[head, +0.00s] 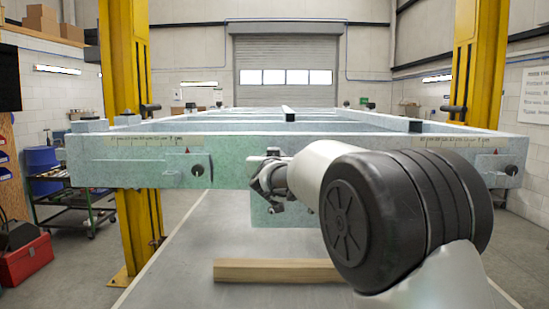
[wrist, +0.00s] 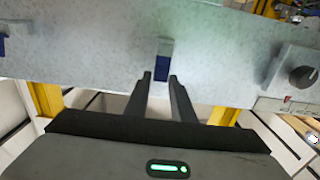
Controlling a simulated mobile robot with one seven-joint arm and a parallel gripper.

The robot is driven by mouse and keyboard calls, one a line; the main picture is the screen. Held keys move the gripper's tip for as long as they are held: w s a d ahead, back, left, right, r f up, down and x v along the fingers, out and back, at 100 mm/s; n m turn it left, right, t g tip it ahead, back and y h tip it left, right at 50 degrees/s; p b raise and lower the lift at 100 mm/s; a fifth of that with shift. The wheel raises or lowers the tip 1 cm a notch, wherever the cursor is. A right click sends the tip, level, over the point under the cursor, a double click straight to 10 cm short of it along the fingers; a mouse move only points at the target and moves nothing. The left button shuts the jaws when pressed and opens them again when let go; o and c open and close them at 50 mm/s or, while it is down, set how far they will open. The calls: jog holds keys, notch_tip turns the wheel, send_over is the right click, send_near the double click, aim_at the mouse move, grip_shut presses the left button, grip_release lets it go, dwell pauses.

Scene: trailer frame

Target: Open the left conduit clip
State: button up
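A small clip with a grey top and a dark blue lower part (wrist: 163,62) sits on the pale metal beam in the wrist view. A second blue piece (wrist: 3,44) shows at that view's left edge. The wrist view appears upside down against the head view, so the central clip is likely the left one. My gripper (wrist: 160,77) is open, its two dark fingertips spread with the clip's blue part in line with the gap. Contact cannot be made out. In the head view my gripper (head: 268,178) is at the front beam, and my arm hides the clips.
The trailer frame's front beam (head: 120,160) spans the view, with a black knob on a plate (head: 198,169) left of my gripper and another (head: 511,170) at the right. Yellow posts (head: 130,110) stand at both sides. A wooden block (head: 275,270) lies below the beam.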

grip_shut()
jog(key=shift+f+b, duration=0.15)
jog(key=shift+b, duration=0.15)
